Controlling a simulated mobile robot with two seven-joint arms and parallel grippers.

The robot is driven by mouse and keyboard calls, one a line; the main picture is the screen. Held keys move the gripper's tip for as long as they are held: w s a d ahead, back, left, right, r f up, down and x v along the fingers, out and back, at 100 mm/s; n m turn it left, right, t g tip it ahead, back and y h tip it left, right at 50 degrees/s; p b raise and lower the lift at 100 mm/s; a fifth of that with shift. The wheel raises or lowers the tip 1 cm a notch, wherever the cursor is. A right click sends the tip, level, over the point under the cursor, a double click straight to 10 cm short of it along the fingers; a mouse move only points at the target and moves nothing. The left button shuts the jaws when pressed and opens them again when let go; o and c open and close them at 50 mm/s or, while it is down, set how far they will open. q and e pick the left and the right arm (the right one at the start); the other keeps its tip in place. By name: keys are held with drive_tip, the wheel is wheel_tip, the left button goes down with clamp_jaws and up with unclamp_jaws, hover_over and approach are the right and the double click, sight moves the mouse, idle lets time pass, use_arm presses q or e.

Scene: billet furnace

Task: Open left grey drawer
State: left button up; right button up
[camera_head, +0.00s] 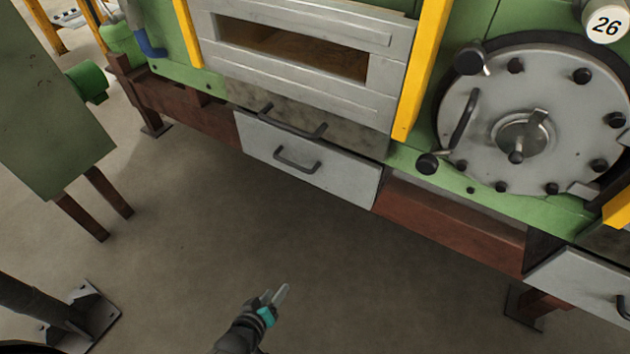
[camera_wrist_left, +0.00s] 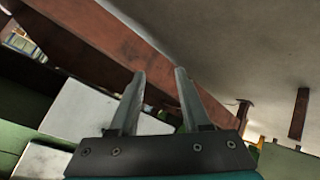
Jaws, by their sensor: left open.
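The left grey drawer (camera_head: 340,180) is under the furnace front in the head view. Its front looks flush with the frame and shut, and a dark bar handle (camera_head: 297,166) sits on it. My left gripper (camera_head: 280,295) is low in the head view, over the floor, in front of and below the drawer and apart from it. In the left wrist view its two fingers (camera_wrist_left: 161,78) stand apart with nothing between them. Pale grey panels show behind the fingers there; I cannot tell which is the drawer. My right gripper is not in view.
A second dark handle (camera_head: 290,123) is just above the drawer, below the grey slotted door (camera_head: 300,85). A round bolted hatch (camera_head: 520,120) and another grey drawer (camera_head: 585,285) are at right. A green cabinet (camera_head: 50,110) on brown legs stands left. The floor between is clear.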

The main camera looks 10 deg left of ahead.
use_arm(q)
drive_tip(key=w+r+n+t+b, duration=0.55)
drive_tip(key=w+b, duration=0.25)
drive_tip(key=w, duration=0.3)
drive_tip(key=n+t+y+b, duration=0.3)
drive_tip(key=n+t+b, duration=0.25)
drive_tip(key=n, duration=0.25)
approach(289, 162)
drive_tip(key=shift+g, duration=0.4)
drive_tip(key=shift+w+a+r+b, duration=0.1)
drive_tip(key=shift+w+r+b, duration=0.2)
drive_tip(key=shift+w+b, duration=1)
drive_tip(key=shift+w+a+r+b, duration=0.1)
drive_tip(key=shift+w+r+b, duration=0.3)
drive_tip(key=shift+w, duration=1.55)
drive_tip(key=shift+w+a+r+b, duration=0.2)
drive_tip(key=shift+w+b, duration=0.75)
drive_tip(key=shift+w, duration=0.7)
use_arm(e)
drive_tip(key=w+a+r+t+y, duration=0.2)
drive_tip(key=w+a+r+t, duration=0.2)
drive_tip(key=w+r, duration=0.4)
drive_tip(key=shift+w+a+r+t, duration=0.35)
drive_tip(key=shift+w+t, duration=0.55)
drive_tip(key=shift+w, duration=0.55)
use_arm(q)
clamp_jaws()
